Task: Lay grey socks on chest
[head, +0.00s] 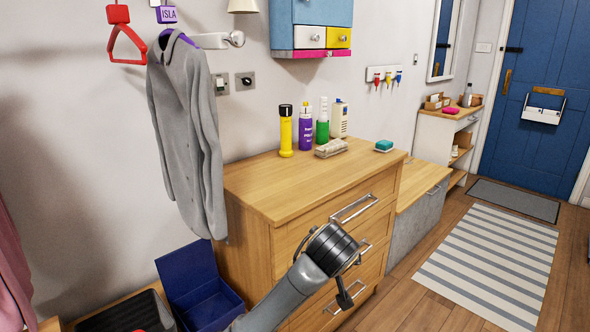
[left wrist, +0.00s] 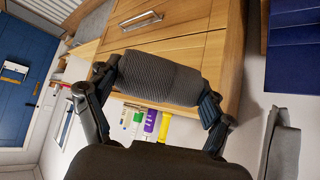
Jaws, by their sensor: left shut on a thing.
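My left gripper (left wrist: 161,84) is shut on the rolled grey socks (left wrist: 158,77), a dark ribbed bundle between the two fingers in the left wrist view. In the head view my left arm reaches up from the bottom to the front of the wooden chest (head: 285,192); its wrist hides most of the gripper, and I cannot make out the socks there. The chest's drawer fronts also show in the left wrist view (left wrist: 185,48), close behind the socks. The socks are held apart from the chest's top. My right gripper is not in view.
The top's front and left are clear. A grey cardigan (head: 188,130) hangs at left.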

